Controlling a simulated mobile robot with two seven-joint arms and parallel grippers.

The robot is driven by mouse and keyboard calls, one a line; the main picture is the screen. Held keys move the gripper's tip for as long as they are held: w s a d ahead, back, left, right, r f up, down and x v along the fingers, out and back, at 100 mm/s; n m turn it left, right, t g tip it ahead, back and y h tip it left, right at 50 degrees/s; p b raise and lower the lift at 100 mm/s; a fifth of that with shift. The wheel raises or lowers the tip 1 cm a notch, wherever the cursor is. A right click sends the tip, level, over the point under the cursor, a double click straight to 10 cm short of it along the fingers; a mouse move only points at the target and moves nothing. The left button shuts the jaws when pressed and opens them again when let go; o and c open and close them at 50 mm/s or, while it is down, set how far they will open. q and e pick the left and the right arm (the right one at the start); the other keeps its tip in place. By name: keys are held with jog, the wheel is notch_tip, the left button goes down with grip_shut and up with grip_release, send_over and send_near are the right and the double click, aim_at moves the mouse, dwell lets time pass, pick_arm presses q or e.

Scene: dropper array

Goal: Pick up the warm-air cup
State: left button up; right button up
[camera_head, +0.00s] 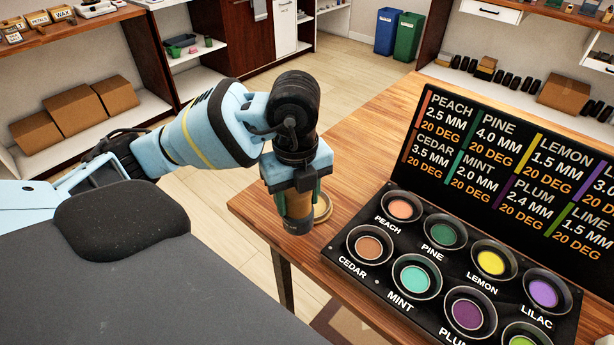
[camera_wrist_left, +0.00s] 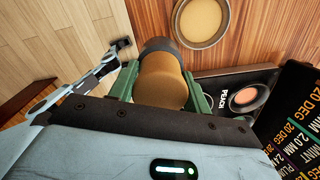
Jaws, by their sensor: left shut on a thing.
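The warm-air cup is an orange-brown rounded cylinder (camera_head: 297,207) with a dark grey lower end. My left gripper (camera_head: 291,192) is shut on it, with a green finger on each side, and points down at the table's left corner. The cup hangs upright in the head view; whether its lower end touches the table is hard to tell. In the left wrist view the cup (camera_wrist_left: 162,82) sits between the green fingers, its dark end away from the camera. My right gripper is not in view.
A shallow round tan dish (camera_head: 324,207) lies on the wooden table (camera_head: 365,135) just behind the cup. A black panel (camera_head: 378,283) with several coloured wells stands to the right, with a black label board (camera_head: 500,150) behind it. The table behind the dish is clear.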

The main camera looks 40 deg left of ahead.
aim_at(285, 223)
pick_arm(q)
jog(key=s+d, duration=0.2)
jog(key=s, duration=0.5)
jog(key=shift+s+d+r, duration=0.15)
jog(key=shift+d+r, duration=0.15)
jog(key=shift+r, duration=0.05)
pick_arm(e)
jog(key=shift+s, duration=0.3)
